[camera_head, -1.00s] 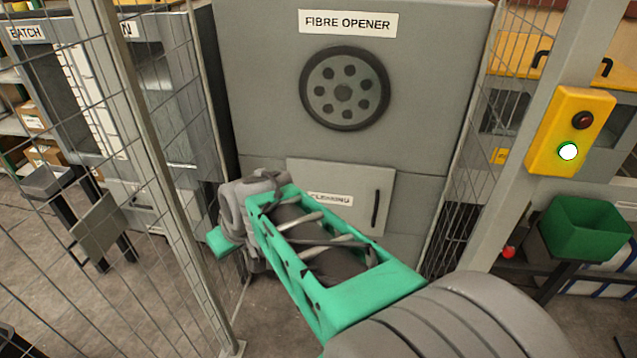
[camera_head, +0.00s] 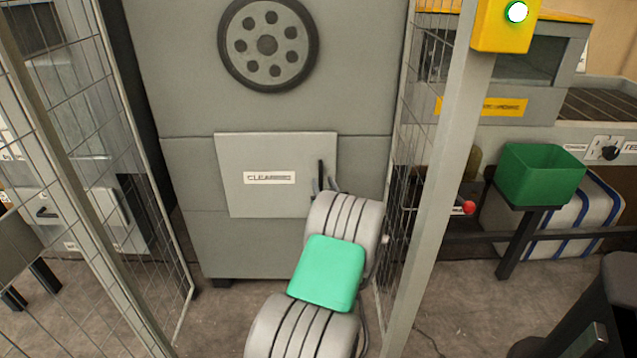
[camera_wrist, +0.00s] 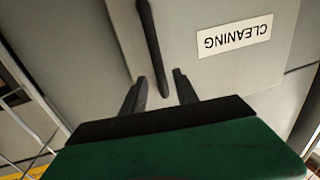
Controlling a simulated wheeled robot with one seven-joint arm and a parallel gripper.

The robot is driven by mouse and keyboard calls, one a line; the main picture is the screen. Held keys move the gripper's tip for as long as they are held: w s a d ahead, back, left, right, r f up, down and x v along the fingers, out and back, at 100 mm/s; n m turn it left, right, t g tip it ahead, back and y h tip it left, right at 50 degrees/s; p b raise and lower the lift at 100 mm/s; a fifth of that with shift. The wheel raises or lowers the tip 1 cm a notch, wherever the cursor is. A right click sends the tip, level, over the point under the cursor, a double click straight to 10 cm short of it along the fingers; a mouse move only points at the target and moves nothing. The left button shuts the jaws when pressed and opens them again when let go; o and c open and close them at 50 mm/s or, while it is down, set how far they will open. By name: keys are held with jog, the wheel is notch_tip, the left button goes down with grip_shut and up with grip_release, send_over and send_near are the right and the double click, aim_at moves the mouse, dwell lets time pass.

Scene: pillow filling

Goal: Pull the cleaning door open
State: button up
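The cleaning door (camera_head: 275,195) is a light grey panel low on the grey machine, labelled CLEANING, and it looks closed. Its black upright handle (camera_head: 320,172) is at the right edge. In the wrist view the door (camera_wrist: 190,50) appears upside down, with the handle (camera_wrist: 150,40) running down between my two fingertips. My gripper (camera_wrist: 160,76) is open, with a dark finger on each side of the handle's end and visible gaps. In the head view my arm covers most of the gripper and the lower handle area.
Mesh fence panels stand on both sides, with a grey post (camera_head: 440,190) close to the right of my arm. A yellow button box (camera_head: 503,35) is on that post. A green bin (camera_head: 541,174) stands farther right. The floor before the machine's left side is clear.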

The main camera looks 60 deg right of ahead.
aim_at(321, 180)
jog(key=shift+x, duration=1.55)
jog(key=shift+a, duration=0.1)
jog(key=shift+c, duration=0.4)
grip_shut()
